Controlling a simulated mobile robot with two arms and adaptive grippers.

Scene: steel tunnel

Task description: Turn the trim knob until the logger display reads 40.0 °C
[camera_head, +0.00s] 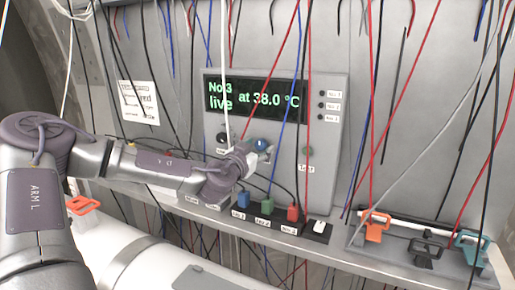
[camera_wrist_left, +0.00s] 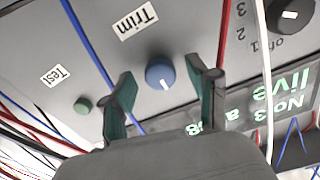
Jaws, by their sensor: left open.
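The logger (camera_head: 340,88) is a grey box on the wall. Its display (camera_head: 255,98) reads "No.3 live at 38.0 °C" in green. The blue trim knob (camera_head: 261,145) sits below the display, partly hidden by my left gripper (camera_head: 262,152). In the left wrist view the trim knob (camera_wrist_left: 160,72) has a white pointer mark and lies beyond and between the fingertips of my left gripper (camera_wrist_left: 165,78), under a "Trim" label (camera_wrist_left: 135,22). The fingers are spread on either side of the knob, with gaps. My right gripper is not in view.
A black channel knob (camera_wrist_left: 289,14) and a green Test button (camera_wrist_left: 83,105) flank the trim knob. Loose cables hang in front of the panel, with a blue cable (camera_wrist_left: 90,45) near the left finger. Blue, green and red plugs (camera_head: 292,213) sit on the shelf below.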

